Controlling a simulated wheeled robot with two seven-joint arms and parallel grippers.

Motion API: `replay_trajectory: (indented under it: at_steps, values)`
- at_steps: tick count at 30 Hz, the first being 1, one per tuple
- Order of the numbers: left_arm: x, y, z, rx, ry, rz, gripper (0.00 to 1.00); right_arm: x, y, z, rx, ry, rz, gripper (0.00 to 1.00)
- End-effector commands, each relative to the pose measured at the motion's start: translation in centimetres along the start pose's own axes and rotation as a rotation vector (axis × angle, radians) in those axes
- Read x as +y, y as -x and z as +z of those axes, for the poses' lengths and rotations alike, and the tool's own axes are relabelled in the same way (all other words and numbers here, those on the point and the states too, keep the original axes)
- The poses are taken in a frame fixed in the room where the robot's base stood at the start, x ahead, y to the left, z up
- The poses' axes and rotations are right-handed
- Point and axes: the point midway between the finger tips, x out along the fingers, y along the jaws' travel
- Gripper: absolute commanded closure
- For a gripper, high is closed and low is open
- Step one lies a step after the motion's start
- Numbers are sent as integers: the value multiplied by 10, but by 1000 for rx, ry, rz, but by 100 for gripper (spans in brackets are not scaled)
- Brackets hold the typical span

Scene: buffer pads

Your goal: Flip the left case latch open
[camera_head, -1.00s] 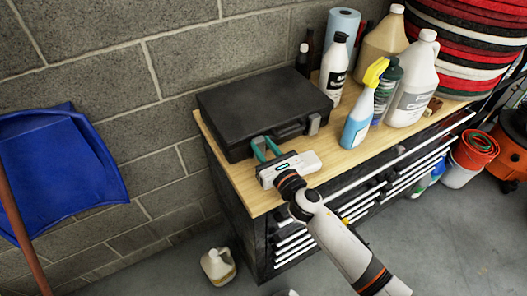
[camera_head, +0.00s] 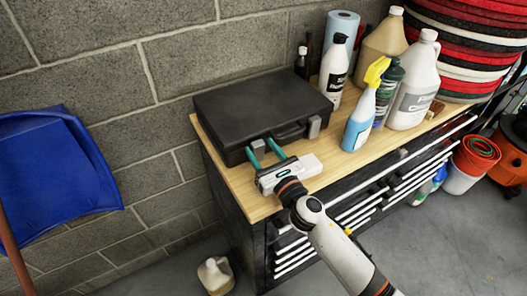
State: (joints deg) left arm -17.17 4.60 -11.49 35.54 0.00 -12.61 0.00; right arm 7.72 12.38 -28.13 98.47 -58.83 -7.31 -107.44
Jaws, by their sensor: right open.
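A closed black case (camera_head: 258,108) lies on the wooden top of a tool cabinet, with its handle (camera_head: 291,132) on the front side. A grey latch (camera_head: 314,126) shows to the right of the handle. The left latch is not clearly visible; the gripper's fingers cover the left part of the front. My right gripper (camera_head: 261,152) is open, with two teal fingers pointing at the left part of the case front. Whether the fingertips touch the case I cannot tell. My left gripper is not in view.
A spray bottle (camera_head: 361,118) with a yellow head, a white bottle (camera_head: 333,72) and jugs (camera_head: 413,85) stand right of the case. The wooden top (camera_head: 235,184) is bare at the front left. A blue dustpan-like object (camera_head: 58,168) is at left.

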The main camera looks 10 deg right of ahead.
Motion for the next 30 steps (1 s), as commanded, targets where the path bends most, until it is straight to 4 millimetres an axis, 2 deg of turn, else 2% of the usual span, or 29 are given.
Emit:
replay_trajectory:
  at_steps: [4,7,15,21,25,30]
  values:
    - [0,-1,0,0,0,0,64,0,4,1,-1,1,0,47]
    - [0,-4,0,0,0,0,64,0,17,3,-2,2,0,47]
    - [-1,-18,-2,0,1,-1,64,0,75,5,-3,0,0,47]
    - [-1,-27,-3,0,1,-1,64,0,108,4,-2,0,0,47]
    - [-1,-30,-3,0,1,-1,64,0,118,2,-1,0,0,47]
    - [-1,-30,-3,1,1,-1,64,0,120,0,0,1,0,47]
